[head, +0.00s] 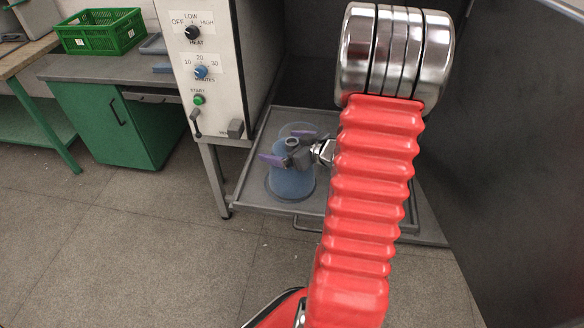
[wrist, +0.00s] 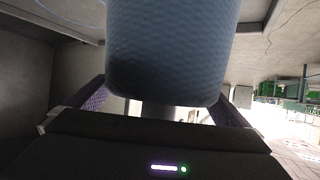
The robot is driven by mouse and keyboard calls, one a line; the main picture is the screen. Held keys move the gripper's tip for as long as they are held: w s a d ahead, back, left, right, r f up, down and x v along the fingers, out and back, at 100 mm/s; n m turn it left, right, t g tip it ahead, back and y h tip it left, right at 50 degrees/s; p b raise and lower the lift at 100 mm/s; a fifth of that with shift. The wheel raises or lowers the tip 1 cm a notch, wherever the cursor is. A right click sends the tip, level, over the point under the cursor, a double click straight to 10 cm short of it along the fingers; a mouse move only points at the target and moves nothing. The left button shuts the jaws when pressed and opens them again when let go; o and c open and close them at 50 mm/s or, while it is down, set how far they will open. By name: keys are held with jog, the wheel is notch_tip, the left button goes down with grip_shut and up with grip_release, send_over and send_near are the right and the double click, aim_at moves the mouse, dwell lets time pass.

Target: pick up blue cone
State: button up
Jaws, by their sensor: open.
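The blue cone (head: 291,184) stands upright on the grey tray (head: 252,166) in the head view, with a wide base and a narrower top. My gripper (head: 288,148) is at the upper part of the cone, its purple fingers spread on either side. My red arm reaches down in front on the right. In the wrist view the blue cone (wrist: 170,50) fills the upper middle, between the two open fingers of my gripper (wrist: 160,100). I cannot tell whether either finger touches it.
A white control panel (head: 207,75) with knobs and a green button stands left of the tray. A dark wall (head: 500,150) closes off the right side. A green crate (head: 101,32) sits on a bench at the far left. The floor in front is clear.

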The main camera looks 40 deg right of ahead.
jog(key=c, duration=1.9)
jog(key=shift+o, duration=0.2)
jog(key=shift+r, duration=0.1)
jog(key=shift+r, duration=5)
